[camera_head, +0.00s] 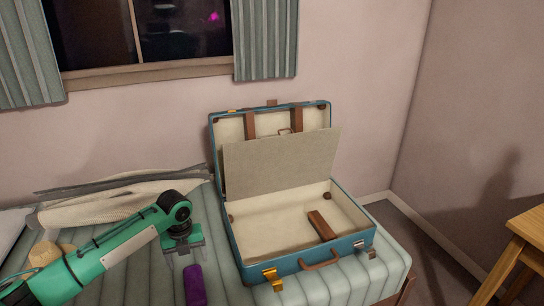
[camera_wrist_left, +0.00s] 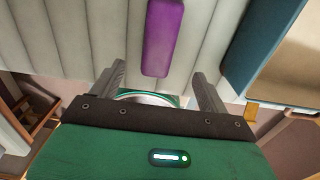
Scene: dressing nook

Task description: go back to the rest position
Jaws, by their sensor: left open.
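My left gripper (camera_head: 186,258) is open and empty, with its fingers pointing down over the bed, left of the suitcase. Its two spread fingers also show in the left wrist view (camera_wrist_left: 158,76). A purple, elongated item (camera_head: 194,286) lies on the bed just in front of the gripper. In the left wrist view the purple item (camera_wrist_left: 163,36) lies beyond the fingertips, not between the fingers. My right gripper is in neither view.
An open blue suitcase (camera_head: 308,265) with a brown strap piece (camera_head: 321,225) inside stands on the striped bed (camera_head: 225,287). Folded cream cloth (camera_head: 110,204) and a tan hat (camera_head: 45,253) lie at the left. A wooden table (camera_head: 527,228) stands right, beyond open floor.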

